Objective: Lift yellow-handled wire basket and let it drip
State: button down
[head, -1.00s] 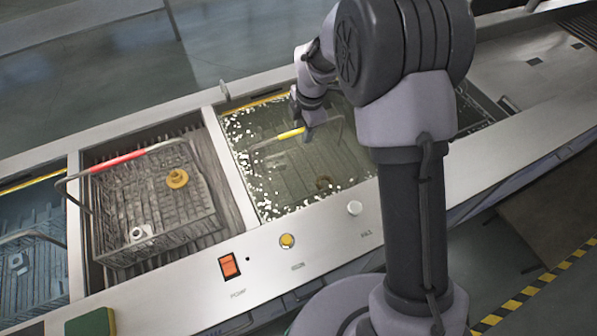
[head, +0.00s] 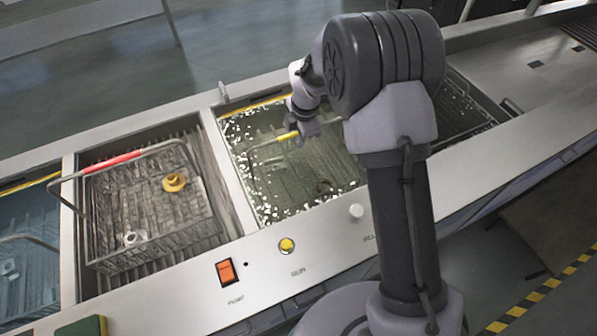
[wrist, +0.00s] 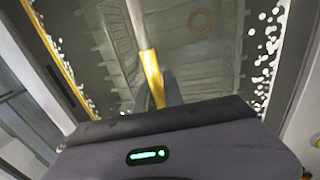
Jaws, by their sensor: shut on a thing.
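The yellow-handled wire basket sits down in the liquid of the middle tank, its mesh dim under the surface, with white bubbles around the edges. Its yellow handle grip (head: 287,137) stands above the liquid, and the grip also shows in the wrist view (wrist: 151,76). My gripper (head: 300,129) is shut on the yellow grip from above; its fingertips are partly hidden. A brownish ring-shaped part (wrist: 203,21) lies in the basket under the liquid, and it is faint in the head view (head: 323,186).
A red-handled basket (head: 110,163) with a brass part (head: 174,182) and a pale nut (head: 131,239) stands in the tank to the left. An orange switch (head: 227,272), yellow button (head: 287,245) and white knob (head: 356,211) are on the front panel. A divider (head: 226,170) separates the tanks.

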notch_tip(320, 180, up, 23)
jog(key=p, duration=1.5)
jog(key=shift+r, duration=0.1)
dwell(5.3)
